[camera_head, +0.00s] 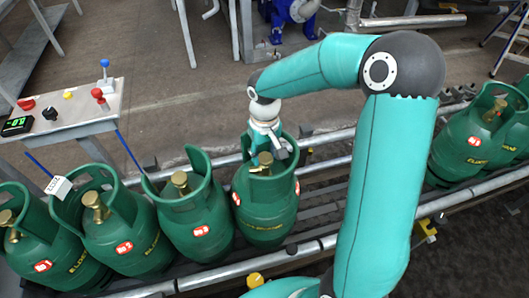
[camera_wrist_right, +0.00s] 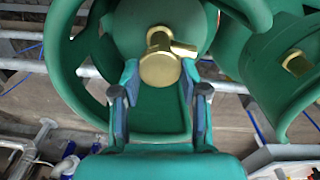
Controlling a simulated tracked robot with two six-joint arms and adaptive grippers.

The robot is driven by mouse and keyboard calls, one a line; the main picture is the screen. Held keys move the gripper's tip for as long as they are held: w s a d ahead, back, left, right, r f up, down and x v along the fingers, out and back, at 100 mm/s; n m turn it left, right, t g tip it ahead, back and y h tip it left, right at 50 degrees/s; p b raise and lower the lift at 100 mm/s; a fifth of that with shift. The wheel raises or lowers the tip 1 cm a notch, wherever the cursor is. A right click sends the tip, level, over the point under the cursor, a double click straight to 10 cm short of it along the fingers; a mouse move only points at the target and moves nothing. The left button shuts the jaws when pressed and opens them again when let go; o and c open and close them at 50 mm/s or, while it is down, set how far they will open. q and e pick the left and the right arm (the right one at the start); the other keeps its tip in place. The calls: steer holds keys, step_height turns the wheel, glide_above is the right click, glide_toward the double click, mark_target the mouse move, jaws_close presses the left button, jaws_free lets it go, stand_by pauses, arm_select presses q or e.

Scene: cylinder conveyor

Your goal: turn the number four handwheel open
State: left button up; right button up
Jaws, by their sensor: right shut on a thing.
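Several green gas cylinders with brass valves stand in a row on the conveyor. The fourth cylinder from the left (camera_head: 265,205) has my right gripper (camera_head: 270,147) reaching down into its collar from above. Its brass handwheel (camera_wrist_right: 160,71) shows in the right wrist view, with its round face toward the camera. The fingers of my right gripper (camera_wrist_right: 160,80) lie on either side of the handwheel and are shut on it. In the head view the gripper partly covers the handwheel (camera_head: 265,159). My left gripper is in neither view.
The neighbouring cylinder (camera_head: 195,220) stands close on the left. More cylinders (camera_head: 475,140) stand at the right, beyond my right arm. A control panel (camera_head: 65,110) with buttons and a green display is at the left. A white tag (camera_head: 58,187) hangs near the second cylinder.

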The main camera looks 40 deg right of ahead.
mark_target(265, 156)
steer(key=o, duration=1.1)
steer(key=shift+o, duration=0.2)
steer(key=shift+r, duration=0.15)
step_height(265, 156, up, 12)
steer(key=shift+f, duration=0.2)
